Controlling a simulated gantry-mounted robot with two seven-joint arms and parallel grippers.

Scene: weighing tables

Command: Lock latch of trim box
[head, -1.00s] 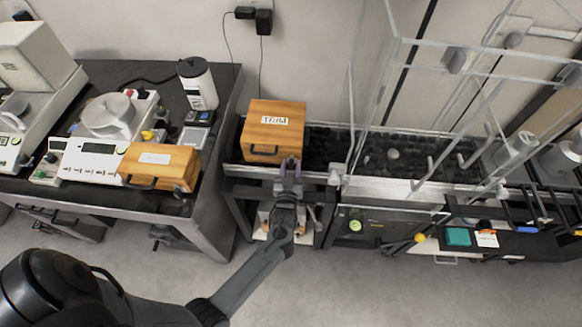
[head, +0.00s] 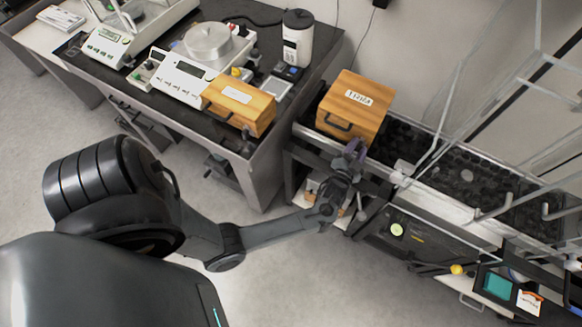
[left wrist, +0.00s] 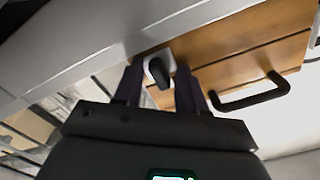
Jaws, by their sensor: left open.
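The trim box (head: 352,112) is a wooden box with a white label on top. It stands at the left end of the dark bench and has a black handle (head: 337,123) on its front. In the left wrist view its wooden front (left wrist: 235,45) fills the upper right. A dark latch knob (left wrist: 160,72) on a pale plate shows there, left of the handle (left wrist: 250,97). My left gripper (head: 356,150) is at the front right of the box. Its fingers are open, one on each side of the latch. I cannot tell whether they touch it. My right gripper is not in view.
A second wooden box (head: 240,104) sits on the left table beside a white scale (head: 180,82). A white canister (head: 297,40) stands behind. A transparent frame (head: 480,110) rises over the bench to the right. Floor is clear in front.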

